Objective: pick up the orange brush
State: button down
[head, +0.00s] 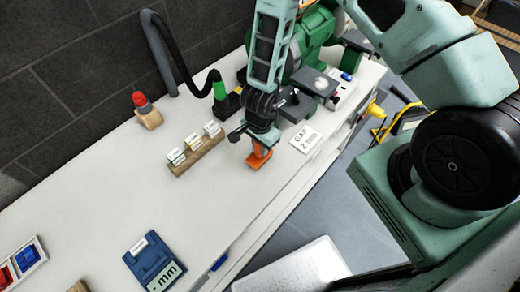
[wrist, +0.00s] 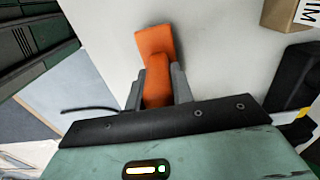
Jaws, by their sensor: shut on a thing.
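The orange brush (head: 258,156) is at the tip of my gripper (head: 262,142), over the white worktop. In the wrist view the orange brush (wrist: 155,48) sits between the two grey fingers of my gripper (wrist: 158,82), which are shut on it. Its far end sticks out beyond the fingertips, and its near end is partly hidden by the gripper body. I cannot tell whether the brush touches the worktop.
A wooden block with white cards (head: 196,150) stands left of the gripper. A white card marked CAP (head: 306,139) lies to the right. Green machinery (head: 312,45) stands behind. A blue device (head: 152,262) lies nearer the front.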

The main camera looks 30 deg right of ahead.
jog(key=shift+r, duration=0.1)
notch_tip(320, 180, up, 28)
jog(key=p, duration=1.4)
